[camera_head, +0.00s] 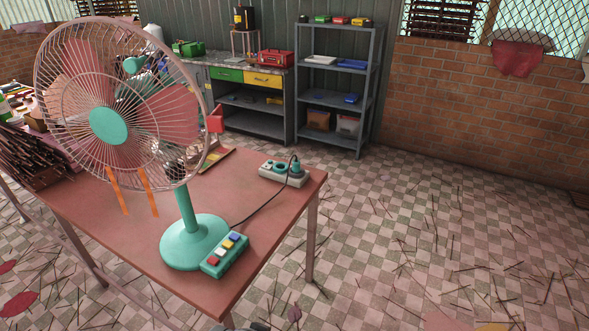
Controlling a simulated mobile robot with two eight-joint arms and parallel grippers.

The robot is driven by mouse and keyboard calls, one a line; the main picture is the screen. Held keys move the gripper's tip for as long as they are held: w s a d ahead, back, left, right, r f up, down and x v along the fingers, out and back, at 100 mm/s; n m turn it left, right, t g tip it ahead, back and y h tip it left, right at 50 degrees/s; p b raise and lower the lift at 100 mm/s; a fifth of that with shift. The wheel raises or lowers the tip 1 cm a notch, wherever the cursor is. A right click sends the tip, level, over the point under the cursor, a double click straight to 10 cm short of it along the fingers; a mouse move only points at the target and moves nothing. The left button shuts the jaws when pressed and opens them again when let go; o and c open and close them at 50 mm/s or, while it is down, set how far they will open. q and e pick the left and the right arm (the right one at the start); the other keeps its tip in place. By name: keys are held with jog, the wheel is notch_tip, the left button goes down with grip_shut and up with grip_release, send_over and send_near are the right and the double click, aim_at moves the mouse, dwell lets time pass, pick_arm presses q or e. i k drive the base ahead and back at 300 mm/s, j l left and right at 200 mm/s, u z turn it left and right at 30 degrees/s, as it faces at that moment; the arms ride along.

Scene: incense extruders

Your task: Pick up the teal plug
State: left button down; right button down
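The teal plug (296,168) stands upright at the right end of the white power strip (297,182), on the far right part of the pinkish-red table (140,215). It appears seated in the strip, though its prongs are hidden. A dark cord (262,207) loops from the plug's top and runs across the table toward the teal fan base (185,245). Neither of my grippers can be made out in the head view.
The fan (108,126) with its wire cage and teal control box (225,256) stands left of the strip. The tabletop between strip and control box holds only the cord. Shelves (330,100) stand behind. Incense sticks (435,230) litter the tiled floor.

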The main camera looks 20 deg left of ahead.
aim_at(296, 168)
jog(key=i+u, duration=0.15)
jog(key=i, duration=0.4)
jog(key=i+u, duration=0.1)
jog(key=i, duration=0.5)
jog(key=i+l+u, duration=0.15)
jog(key=i, duration=0.4)
jog(key=i+l+u, duration=0.1)
jog(key=i, duration=0.45)
jog(key=l, duration=0.1)
